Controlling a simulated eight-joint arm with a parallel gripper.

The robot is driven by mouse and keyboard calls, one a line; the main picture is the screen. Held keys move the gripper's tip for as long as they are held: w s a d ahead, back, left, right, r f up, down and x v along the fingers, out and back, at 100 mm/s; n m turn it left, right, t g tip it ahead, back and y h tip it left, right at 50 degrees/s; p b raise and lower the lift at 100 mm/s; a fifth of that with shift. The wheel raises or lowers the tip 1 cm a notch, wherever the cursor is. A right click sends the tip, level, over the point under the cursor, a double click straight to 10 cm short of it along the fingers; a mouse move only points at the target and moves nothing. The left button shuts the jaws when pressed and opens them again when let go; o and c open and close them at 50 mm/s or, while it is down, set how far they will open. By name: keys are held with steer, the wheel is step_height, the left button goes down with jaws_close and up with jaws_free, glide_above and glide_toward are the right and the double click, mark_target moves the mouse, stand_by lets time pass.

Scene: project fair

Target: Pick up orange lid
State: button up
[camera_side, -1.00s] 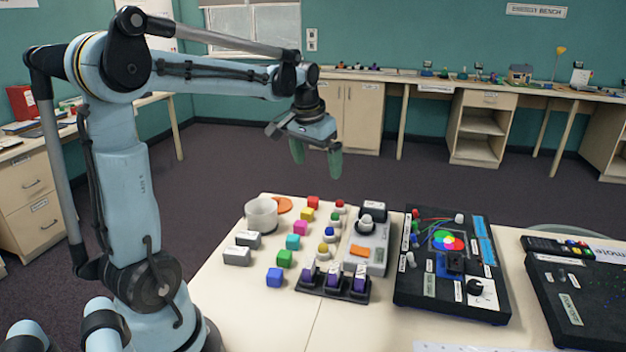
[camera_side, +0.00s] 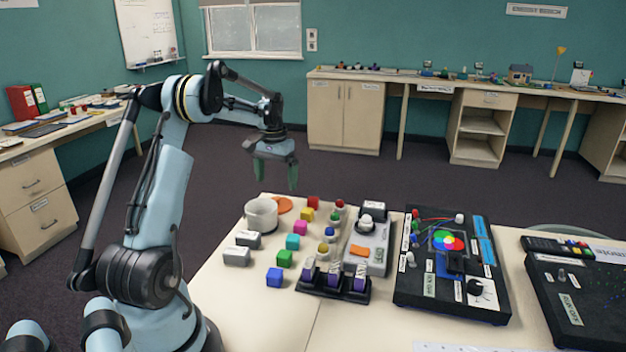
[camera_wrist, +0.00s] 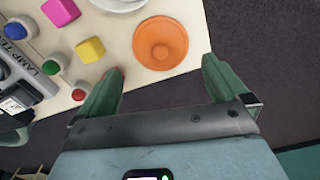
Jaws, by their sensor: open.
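The orange lid (camera_side: 282,205) is a flat round disc lying on the table near its far left edge, just behind a white cup. My gripper (camera_side: 276,176) has green fingers and is open and empty. It hangs above the far edge of the table, apart from the lid. In the wrist view my gripper (camera_wrist: 160,80) has its fingers spread wide, and the lid appears between and beyond the fingertips.
The white cup (camera_side: 261,215) stands right beside the lid. A red cube (camera_side: 313,202) and a yellow cube (camera_side: 307,214) lie to its right, with several more blocks nearer. A grey lamp device (camera_side: 370,245) and a black control panel (camera_side: 452,265) sit further right.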

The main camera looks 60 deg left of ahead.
mark_target(277, 202)
steer(key=shift+f, duration=3.4)
steer(key=shift+c, duration=0.3)
steer(key=c, duration=0.6)
steer(key=shift+r, duration=0.15)
